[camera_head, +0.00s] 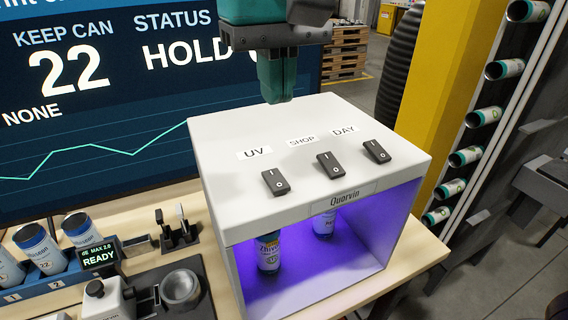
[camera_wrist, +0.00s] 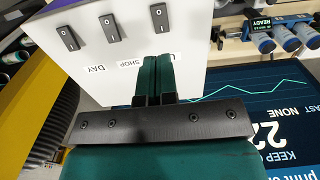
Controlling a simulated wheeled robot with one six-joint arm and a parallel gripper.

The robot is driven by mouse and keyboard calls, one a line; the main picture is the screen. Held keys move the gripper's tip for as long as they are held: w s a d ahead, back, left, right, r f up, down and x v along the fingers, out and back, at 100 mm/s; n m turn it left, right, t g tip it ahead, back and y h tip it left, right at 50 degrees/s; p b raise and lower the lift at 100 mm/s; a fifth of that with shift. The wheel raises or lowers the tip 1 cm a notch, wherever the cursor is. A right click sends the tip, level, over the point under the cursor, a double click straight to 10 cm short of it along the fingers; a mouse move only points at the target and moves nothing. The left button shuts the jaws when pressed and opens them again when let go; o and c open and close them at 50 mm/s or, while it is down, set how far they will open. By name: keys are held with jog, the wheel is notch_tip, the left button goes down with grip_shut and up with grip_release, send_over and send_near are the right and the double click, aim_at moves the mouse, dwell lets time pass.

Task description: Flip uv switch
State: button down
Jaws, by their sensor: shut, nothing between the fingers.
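The UV switch (camera_head: 275,181) is the leftmost of three dark rocker switches on top of a white box (camera_head: 225,130). It sits below the label "UV" (camera_head: 257,153). In the wrist view the UV switch (camera_wrist: 159,17) is at the top, past the fingertips. My gripper (camera_head: 277,98) is shut and empty, pointing down over the back part of the box top, behind the switches and apart from them. In the wrist view my gripper's green fingers (camera_wrist: 157,62) lie together and partly cover the "UV" label.
The SHOP switch (camera_head: 331,165) and DAY switch (camera_head: 376,151) stand to the right. Printed cans (camera_head: 269,251) stand inside the violet-lit box. A large screen (camera_head: 100,100) is behind at left, a yellow post (camera_head: 440,90) at right. A can rack (camera_head: 45,250) is at left.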

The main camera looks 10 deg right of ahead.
aim_at(279, 184)
notch_tip(279, 184, down, 12)
jog(key=p, duration=0.2)
jog(key=shift+r+p, duration=0.15)
jog(key=shift+p, duration=0.2)
